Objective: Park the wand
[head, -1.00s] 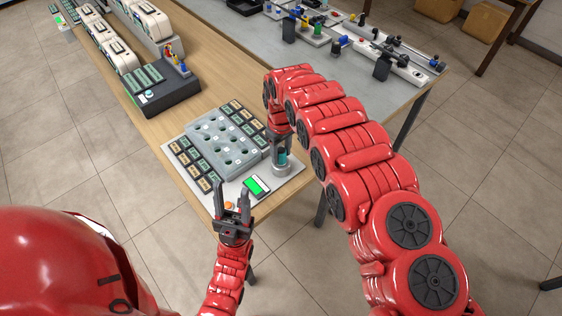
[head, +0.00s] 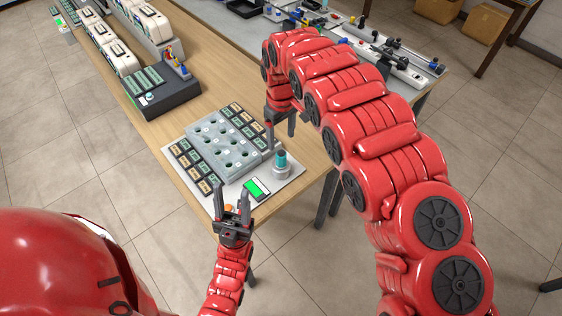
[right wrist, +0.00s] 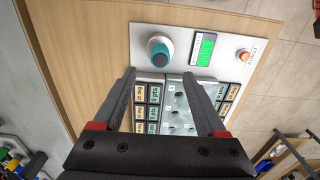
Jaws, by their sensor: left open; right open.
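The wand shows as a short teal-topped piece (head: 281,158) standing in a round grey holder (head: 282,171) at the right corner of the white board (head: 292,181). It also shows from above in the right wrist view, the teal wand (right wrist: 160,53) seated in the holder's pale ring. My right gripper (head: 280,131) is open and empty, above and beyond the wand and apart from it. Its two fingers point toward the board in the right wrist view (right wrist: 160,76). My left gripper (head: 233,192) is open and empty at the board's near edge, beside the green-screened display (head: 256,189).
A grey block with holes (head: 222,145) stands on the board between rows of small labelled tiles (head: 195,165). An orange button (head: 230,209) is near my left gripper. A dark tray (head: 160,95) and several white cases (head: 117,52) stand farther up the wooden table.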

